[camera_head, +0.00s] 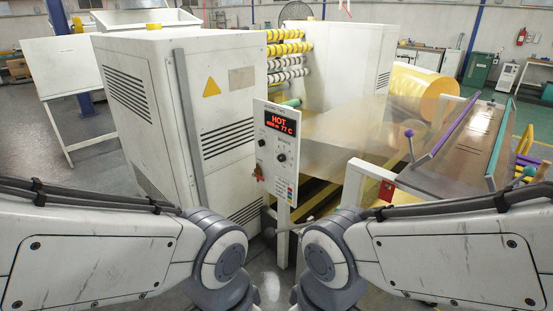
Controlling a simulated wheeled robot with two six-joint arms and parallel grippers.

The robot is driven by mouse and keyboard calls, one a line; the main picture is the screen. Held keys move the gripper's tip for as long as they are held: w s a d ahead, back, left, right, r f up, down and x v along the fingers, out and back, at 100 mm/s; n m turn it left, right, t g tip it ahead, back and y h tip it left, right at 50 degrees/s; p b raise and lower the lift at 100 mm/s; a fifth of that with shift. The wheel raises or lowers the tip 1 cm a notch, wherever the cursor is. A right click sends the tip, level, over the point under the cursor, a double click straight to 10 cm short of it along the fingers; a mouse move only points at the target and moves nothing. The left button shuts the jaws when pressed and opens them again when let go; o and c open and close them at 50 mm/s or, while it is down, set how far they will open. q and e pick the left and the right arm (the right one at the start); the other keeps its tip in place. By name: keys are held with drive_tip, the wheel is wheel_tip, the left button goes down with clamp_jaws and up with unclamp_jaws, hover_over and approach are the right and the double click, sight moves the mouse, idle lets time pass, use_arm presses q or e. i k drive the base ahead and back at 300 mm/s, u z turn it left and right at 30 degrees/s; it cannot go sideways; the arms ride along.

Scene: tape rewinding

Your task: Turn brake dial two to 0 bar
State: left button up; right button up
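A white control panel (272,172) stands upright on a post in the middle of the view. Its red display (280,124) reads "HOT" with a smaller line below that looks like 77 C. Below the display are two small dark round knobs, an upper left one (262,143) and a lower right one (282,157). Their labels and settings are too small to read, so I cannot tell which is brake dial two. A column of small coloured buttons or labels is at the panel's lower right. Both my arms reach in from the sides; neither gripper shows.
A large white cabinet (120,90) stands left of the panel. Behind are yellow and white rollers (288,48) and a translucent film web (345,125) leading to a yellow roll (420,90). A machine table with a purple-edged bar (455,130) is at right. Some floor shows beneath the panel.

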sight(281, 157)
drive_tip(key=u, duration=0.65)
drive_tip(key=k, duration=0.15)
drive_tip(key=u, duration=0.35)
drive_tip(key=i, duration=1)
drive_tip(key=z, duration=0.25)
